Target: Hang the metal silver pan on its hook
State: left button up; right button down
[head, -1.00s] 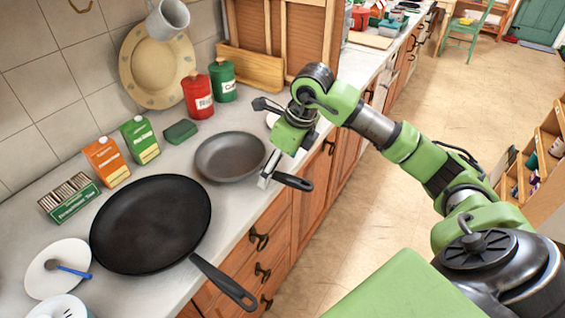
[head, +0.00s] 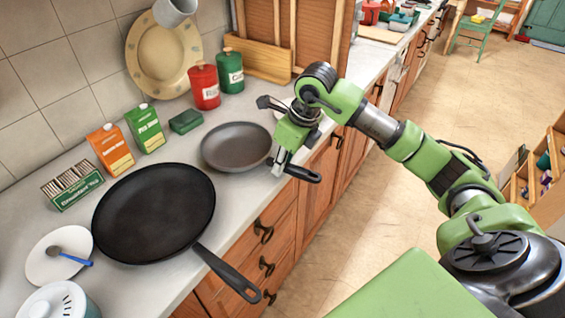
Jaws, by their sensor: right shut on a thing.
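The metal silver pan (head: 237,147) is the smaller, greyish pan on the counter. It sits near the counter's front edge, with its black handle (head: 305,174) reaching out over the edge. My right gripper (head: 279,163) is shut on the handle, close to where it joins the pan. The pan looks level and low at the counter; I cannot tell whether it still touches it. The fingers hide part of the handle. No hook shows in the head view now. My left gripper is not in view.
A large black pan (head: 155,212) lies left of the silver pan, its handle over the edge. Red (head: 205,87) and green (head: 230,70) canisters, cartons and a green sponge (head: 186,121) stand behind. A mug (head: 174,10) hangs above a plate (head: 150,60).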

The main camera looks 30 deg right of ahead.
jog(key=shift+r, duration=0.1)
dwell(0.5)
jog(key=shift+r+p, duration=0.45)
jog(key=shift+r, duration=0.05)
jog(key=shift+r+p, duration=1.3)
jog(key=shift+r, duration=0.7)
